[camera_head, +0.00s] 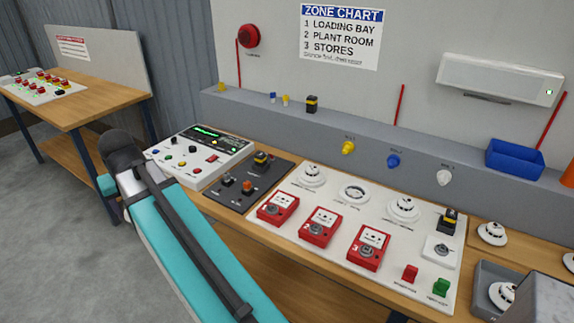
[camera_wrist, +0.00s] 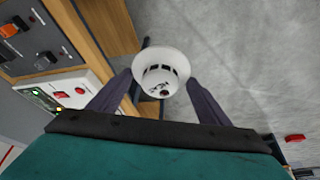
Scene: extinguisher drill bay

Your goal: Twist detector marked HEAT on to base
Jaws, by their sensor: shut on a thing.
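In the wrist view, my gripper (camera_wrist: 160,92) is shut on a white round detector (camera_wrist: 161,68), which has dark slots and small dark lettering that I cannot read. It is held over the floor in front of the bench; the head view does not show it, and my arm hides the gripper there. In the head view, a flat, open white base (camera_head: 354,192) sits on the white board (camera_head: 335,268), between a left detector (camera_head: 312,175) and a right detector (camera_head: 403,209).
Three red call points, the middle one here (camera_head: 319,226), stand in front of the base. A control panel (camera_head: 200,153) and dark switch plate (camera_head: 245,187) lie left. More detectors (camera_head: 492,233) and a grey tray (camera_head: 484,283) are right. A blue bin (camera_head: 514,160) sits on the ledge.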

